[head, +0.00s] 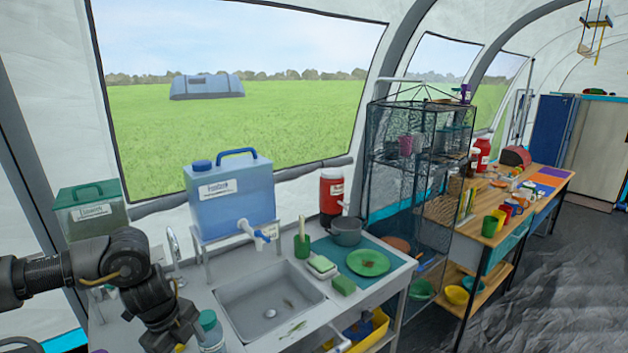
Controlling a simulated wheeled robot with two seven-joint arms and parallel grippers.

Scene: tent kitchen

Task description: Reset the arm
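My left arm comes in from the left edge, dark and bent, with its wrist over the left end of the sink counter (235,338). My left gripper (174,332) points down beside a clear bottle with a teal cap (208,320). Its fingertips are not clearly visible, so I cannot tell whether it is open or holds anything. My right arm and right gripper are not in view.
The sink basin (268,302) is right of the gripper, with a tap (174,245) behind. A blue water container (230,195) stands on a rack. A green plate (367,262), sponges and a pot (346,230) are right of the sink. Dark floor (560,290) is clear.

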